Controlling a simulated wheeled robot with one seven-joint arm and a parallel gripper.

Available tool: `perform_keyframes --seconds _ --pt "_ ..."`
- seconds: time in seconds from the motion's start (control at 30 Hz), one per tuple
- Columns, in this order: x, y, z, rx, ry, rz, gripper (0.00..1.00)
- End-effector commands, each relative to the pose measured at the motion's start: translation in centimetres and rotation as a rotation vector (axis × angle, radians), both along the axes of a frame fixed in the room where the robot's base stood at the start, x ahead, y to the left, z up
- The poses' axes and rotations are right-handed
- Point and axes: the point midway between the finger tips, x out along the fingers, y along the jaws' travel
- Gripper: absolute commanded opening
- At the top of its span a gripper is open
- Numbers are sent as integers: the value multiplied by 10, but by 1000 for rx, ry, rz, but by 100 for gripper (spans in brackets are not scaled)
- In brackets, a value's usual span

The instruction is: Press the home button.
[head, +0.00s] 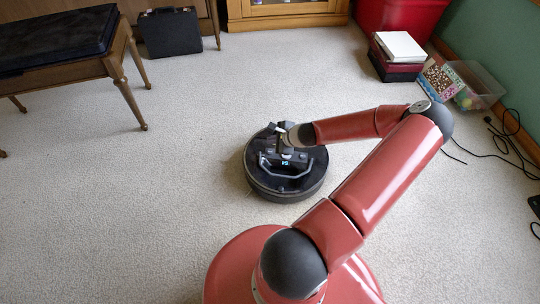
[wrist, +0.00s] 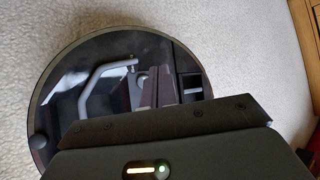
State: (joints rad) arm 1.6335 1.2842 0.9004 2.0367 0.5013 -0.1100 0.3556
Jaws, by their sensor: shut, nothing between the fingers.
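A round black robot vacuum (head: 287,188) sits on the carpet in the middle of the head view. A small lit display (head: 285,163) and a grey handle show on its top. The vacuum's top (wrist: 75,75) also fills much of the wrist view, with the curved grey handle (wrist: 98,78) at its left. My gripper (head: 283,152) points down over the top of the vacuum, shut and empty, behind the display. I cannot tell whether its tips touch the surface. I cannot make out the home button; my gripper may hide it.
Carpet around the vacuum is clear. A piano bench (head: 65,45) and a black case (head: 170,33) stand at the back left. Books (head: 400,47), a clear plastic bin (head: 475,85) and loose black cables (head: 500,135) lie at the right.

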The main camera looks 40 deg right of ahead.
Motion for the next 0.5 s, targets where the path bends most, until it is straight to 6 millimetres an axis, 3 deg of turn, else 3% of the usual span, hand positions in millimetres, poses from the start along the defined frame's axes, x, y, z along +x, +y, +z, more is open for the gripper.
perform_keyframes --seconds 0.03,0.2,0.5 --pt "0 0 -15 1 0 -1 0" --pt "0 0 -32 1 0 -1 0" --pt "0 -1 -38 -2 0 0 0"
